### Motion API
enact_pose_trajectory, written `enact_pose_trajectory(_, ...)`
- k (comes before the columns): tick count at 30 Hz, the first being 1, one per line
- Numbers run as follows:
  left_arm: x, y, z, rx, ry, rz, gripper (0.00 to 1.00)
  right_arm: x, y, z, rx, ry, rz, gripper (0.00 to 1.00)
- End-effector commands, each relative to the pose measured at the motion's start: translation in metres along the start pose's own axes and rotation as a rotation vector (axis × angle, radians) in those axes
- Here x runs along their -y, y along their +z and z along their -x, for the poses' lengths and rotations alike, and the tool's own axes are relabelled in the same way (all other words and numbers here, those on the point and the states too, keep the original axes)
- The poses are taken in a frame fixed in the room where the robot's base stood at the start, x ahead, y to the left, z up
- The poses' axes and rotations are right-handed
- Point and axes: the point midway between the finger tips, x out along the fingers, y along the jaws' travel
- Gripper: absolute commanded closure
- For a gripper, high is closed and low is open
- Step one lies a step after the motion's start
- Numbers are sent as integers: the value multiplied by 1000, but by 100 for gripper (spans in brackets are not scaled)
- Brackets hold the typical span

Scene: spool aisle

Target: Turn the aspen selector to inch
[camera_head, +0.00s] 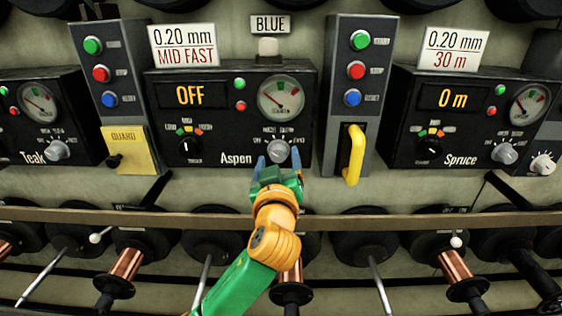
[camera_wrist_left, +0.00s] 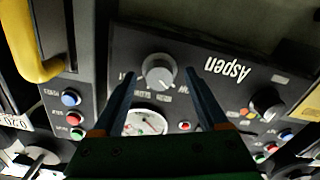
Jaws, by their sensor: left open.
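The Aspen panel (camera_head: 215,108) is black, in the middle of the head view, and its display reads OFF. Its selector, a grey knob (camera_head: 278,151), sits at the lower right below a round gauge (camera_head: 281,98). My left gripper (camera_head: 278,165) is at the knob's lower side, its blue fingers apart on either side of it. In the left wrist view, upside down, the selector knob (camera_wrist_left: 158,70) lies between the ends of the open fingers (camera_wrist_left: 160,78), with gaps on both sides. The small labels around the knob are too blurred to read. My right gripper is not in view.
A black knob (camera_head: 187,146) is at the panel's lower left. A yellow handle (camera_head: 352,154) is on the column to the right, and a yellow guard plate (camera_head: 129,149) to the left. A brown rail (camera_head: 400,222) runs below the panels, with copper spools (camera_head: 124,265) under it.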

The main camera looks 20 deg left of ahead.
Motion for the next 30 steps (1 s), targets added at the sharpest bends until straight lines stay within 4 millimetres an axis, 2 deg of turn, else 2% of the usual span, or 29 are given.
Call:
enact_pose_trajectory(7, 0, 0, -4, 0, -1, 1, 24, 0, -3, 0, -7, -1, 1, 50)
enact_pose_trajectory(8, 0, 0, -4, 1, -1, 1, 26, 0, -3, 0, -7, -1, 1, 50)
enact_pose_trajectory(16, 1, 1, -4, 1, -1, 0, 99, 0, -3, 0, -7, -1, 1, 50)
enact_pose_trajectory(23, 0, 0, -4, 2, -1, -17, 100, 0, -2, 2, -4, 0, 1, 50)
enact_pose_trajectory(30, 0, -2, -4, 5, -1, -131, 100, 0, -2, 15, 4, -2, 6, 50)
